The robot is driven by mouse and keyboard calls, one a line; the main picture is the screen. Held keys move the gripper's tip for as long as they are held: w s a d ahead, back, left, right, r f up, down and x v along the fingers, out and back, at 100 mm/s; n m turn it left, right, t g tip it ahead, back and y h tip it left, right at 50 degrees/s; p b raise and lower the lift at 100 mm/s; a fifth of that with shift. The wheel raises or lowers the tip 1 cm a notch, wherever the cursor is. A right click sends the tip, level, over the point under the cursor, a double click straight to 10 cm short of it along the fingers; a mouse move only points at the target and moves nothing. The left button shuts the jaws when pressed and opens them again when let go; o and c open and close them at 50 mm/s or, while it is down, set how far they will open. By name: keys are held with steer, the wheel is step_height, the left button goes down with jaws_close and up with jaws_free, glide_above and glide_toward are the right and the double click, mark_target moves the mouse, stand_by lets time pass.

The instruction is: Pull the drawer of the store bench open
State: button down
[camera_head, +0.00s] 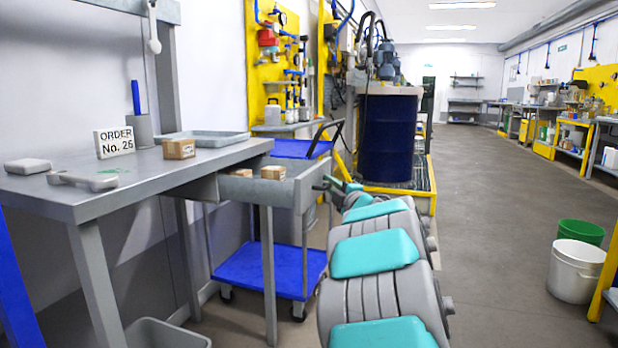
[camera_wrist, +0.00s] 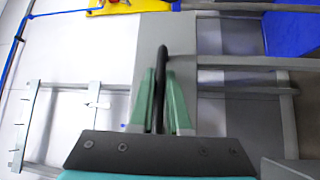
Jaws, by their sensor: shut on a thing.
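The store bench (camera_head: 150,172) is a grey table at the left in the head view. Its grey drawer (camera_head: 292,189) stands out from the bench's right end, with its open top showing small cardboard boxes (camera_head: 273,172) inside. My gripper (camera_head: 328,184) is at the drawer's front face. In the wrist view my gripper (camera_wrist: 160,98) has its green fingers closed on either side of a dark bar handle (camera_wrist: 163,62), in front of the grey drawer front (camera_wrist: 180,32). In the head view the handle is hidden or too small to tell.
A blue trolley (camera_head: 262,270) stands beneath and behind the drawer. A dark blue drum (camera_head: 388,138) stands beyond my arm. On the bench are a tray (camera_head: 205,138), a box (camera_head: 178,149) and an order sign (camera_head: 114,141). White (camera_head: 574,272) and green buckets (camera_head: 581,232) stand right; the aisle floor between is clear.

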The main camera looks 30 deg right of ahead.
steer(key=shift+s+d, duration=1)
steer(key=shift+s, duration=0.2)
steer(key=c, duration=1.2)
jaws_free()
steer(key=shift+s, duration=0.1)
steer(key=s, duration=0.5)
steer(key=s+a+f, duration=0.1)
steer(key=s, duration=0.1)
steer(key=shift+s, duration=0.25)
